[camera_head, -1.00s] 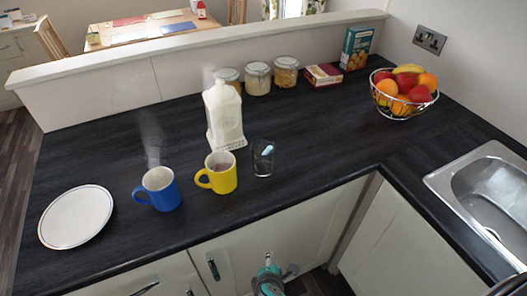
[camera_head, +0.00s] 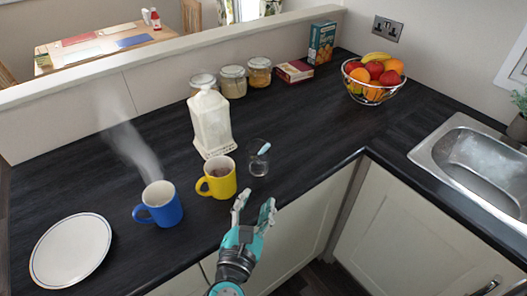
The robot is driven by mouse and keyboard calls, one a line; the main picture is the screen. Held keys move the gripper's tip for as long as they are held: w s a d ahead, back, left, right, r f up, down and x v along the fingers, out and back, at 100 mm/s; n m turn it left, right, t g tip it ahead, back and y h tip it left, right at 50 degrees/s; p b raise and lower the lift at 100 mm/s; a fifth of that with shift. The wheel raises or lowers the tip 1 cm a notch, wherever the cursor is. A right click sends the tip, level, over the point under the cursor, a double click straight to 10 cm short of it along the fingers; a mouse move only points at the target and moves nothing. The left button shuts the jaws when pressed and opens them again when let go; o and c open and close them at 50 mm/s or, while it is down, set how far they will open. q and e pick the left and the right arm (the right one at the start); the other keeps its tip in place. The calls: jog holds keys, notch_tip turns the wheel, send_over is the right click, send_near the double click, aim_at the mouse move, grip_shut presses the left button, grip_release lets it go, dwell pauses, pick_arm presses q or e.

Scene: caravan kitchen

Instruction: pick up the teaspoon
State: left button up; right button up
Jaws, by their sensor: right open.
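A clear glass (camera_head: 259,164) stands on the dark worktop, to the right of the yellow mug (camera_head: 217,180). A small pale blue item, which looks like the handle of the teaspoon (camera_head: 264,148), leans in the glass and shows at its rim. The lower part of it is hard to make out. My right gripper (camera_head: 255,204) is open and empty, with its two fingers apart. In the picture it is just below the glass, at the front edge of the worktop. My left gripper is not in view.
A blue steaming mug (camera_head: 159,205) and a white plate (camera_head: 71,250) are to the left. Several jars, boxes and a fruit bowl (camera_head: 373,95) line the back. The worktop right of the glass is clear up to the sink (camera_head: 470,165).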

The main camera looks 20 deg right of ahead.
jog(key=a+r, duration=0.1)
jog(key=n+t+p, duration=0.1)
jog(key=p, duration=0.2)
send_near(266, 150)
jog(key=x, duration=0.5)
jog(key=shift+w+a+r, duration=0.2)
jog(key=shift+w+a, duration=0.05)
jog(key=p+x, duration=0.1)
jog(key=x, duration=0.1)
jog(key=p+x, duration=0.1)
jog(key=x, duration=0.1)
jog(key=shift+w+d, duration=0.2)
jog(key=shift+d, duration=0.3)
jog(key=shift+w+d, duration=0.15)
jog(key=shift+w, duration=0.2)
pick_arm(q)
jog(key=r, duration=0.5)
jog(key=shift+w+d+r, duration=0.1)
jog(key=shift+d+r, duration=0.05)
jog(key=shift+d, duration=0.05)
pick_arm(e)
jog(key=shift+c, duration=0.3)
jog(key=shift+s, duration=0.1)
grip_shut()
